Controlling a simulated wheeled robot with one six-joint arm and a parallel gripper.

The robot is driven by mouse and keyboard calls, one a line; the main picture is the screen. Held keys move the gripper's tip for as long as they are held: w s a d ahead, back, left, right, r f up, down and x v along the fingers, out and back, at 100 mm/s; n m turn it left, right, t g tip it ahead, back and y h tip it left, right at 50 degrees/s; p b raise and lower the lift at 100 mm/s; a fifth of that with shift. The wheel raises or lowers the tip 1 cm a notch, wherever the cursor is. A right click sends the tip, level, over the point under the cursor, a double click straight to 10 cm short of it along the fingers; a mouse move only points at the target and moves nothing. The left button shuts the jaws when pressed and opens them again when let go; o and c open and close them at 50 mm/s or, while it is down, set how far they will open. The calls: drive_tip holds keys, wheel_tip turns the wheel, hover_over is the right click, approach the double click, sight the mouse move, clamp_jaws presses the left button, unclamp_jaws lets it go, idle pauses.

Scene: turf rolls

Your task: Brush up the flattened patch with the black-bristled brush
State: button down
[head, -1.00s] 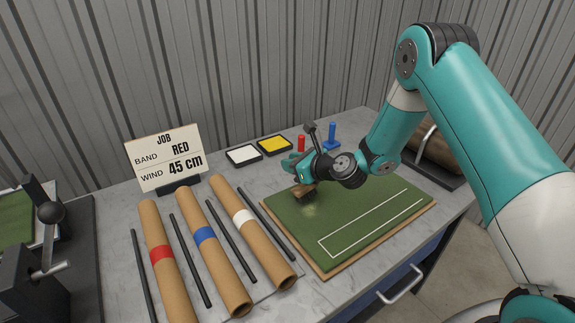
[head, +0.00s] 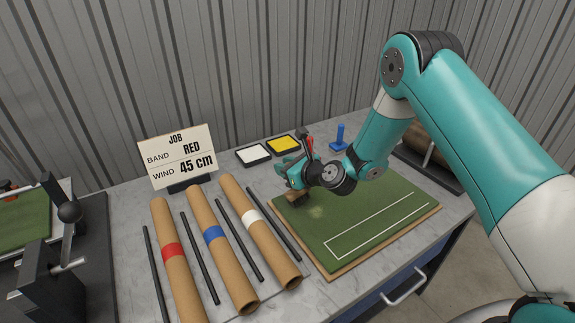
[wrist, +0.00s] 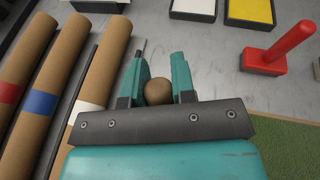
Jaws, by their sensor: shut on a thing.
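My gripper (head: 292,182) is shut on a wooden brush (head: 296,197), low over the left part of the green turf mat (head: 375,200). In the wrist view, the brush's round brown handle end (wrist: 158,92) sits between the two teal fingers (wrist: 160,75). The bristles look dark but are small and mostly hidden, and I cannot tell whether they touch the turf. The flattened patch (head: 317,212) is a pale spot on the turf, just right of and nearer than the brush. A white rectangle outline (head: 385,222) lies on the turf further right.
Cardboard tubes with red (head: 172,252), blue (head: 213,235) and white (head: 251,216) bands lie left of the mat, with dark rods between. White (head: 253,155) and yellow (head: 283,145) pads, a red stamp (wrist: 290,45) and a blue stamp (head: 340,138) stand behind. A job sign (head: 178,157) reads RED, 45 cm.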

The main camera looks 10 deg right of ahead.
drive_tip(key=shift+s+f, duration=0.1)
drive_tip(key=shift+f, duration=0.05)
wheel_tip(320, 180, up, 6)
drive_tip(key=p, duration=0.5)
wheel_tip(320, 180, up, 3)
drive_tip(key=p, duration=0.3)
drive_tip(key=shift+r, duration=0.2)
drive_tip(key=shift+f, duration=0.1)
